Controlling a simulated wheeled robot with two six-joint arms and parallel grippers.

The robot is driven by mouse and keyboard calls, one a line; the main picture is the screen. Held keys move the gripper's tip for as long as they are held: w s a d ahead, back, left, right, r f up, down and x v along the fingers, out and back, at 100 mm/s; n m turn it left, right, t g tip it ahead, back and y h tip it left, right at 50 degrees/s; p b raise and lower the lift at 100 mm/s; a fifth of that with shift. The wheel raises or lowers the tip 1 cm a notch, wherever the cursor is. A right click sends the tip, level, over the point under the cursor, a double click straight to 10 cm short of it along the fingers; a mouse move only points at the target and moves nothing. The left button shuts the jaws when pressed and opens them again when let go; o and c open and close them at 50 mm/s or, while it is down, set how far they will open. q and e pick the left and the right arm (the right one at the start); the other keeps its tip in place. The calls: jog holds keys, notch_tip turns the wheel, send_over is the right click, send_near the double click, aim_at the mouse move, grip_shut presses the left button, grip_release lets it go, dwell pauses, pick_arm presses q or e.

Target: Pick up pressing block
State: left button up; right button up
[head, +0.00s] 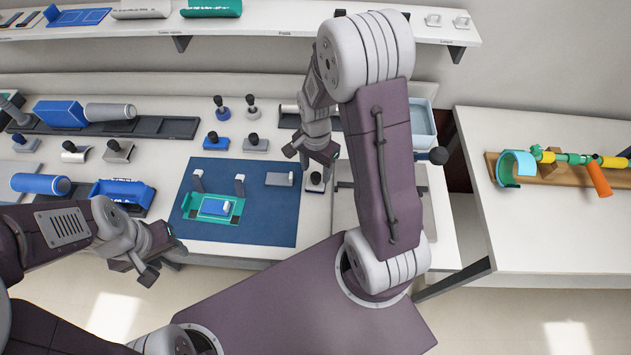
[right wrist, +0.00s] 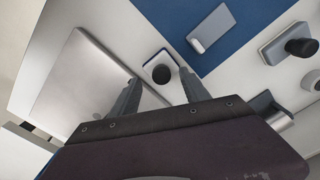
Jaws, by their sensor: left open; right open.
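A small pressing block with a round black knob (head: 315,179) stands on the table just right of the blue mat. In the right wrist view its dark knob (right wrist: 162,73) shows between the fingertips, on a pale base with a blue edge. My right gripper (head: 311,160) is open and empty, pointing down over this block. I cannot tell how far above the knob the fingers are. In the right wrist view the two fingers (right wrist: 159,80) are spread on either side of it. My left gripper (head: 164,264) is open and empty at the table's front edge, left of the mat.
The blue mat (head: 265,215) holds a green frame (head: 190,213) and a grey plate (head: 279,179). Several other knobbed blocks, such as a blue one (head: 216,141), stand behind it. A pale flat panel (right wrist: 80,88) lies beside the block. A shelf (head: 265,32) runs above.

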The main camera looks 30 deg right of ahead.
aim_at(316, 175)
notch_tip(316, 175, down, 3)
jog(key=shift+f, duration=0.1)
jog(key=shift+w+f, duration=0.15)
jog(key=shift+f, duration=0.35)
jog(key=shift+r, duration=0.1)
grip_shut()
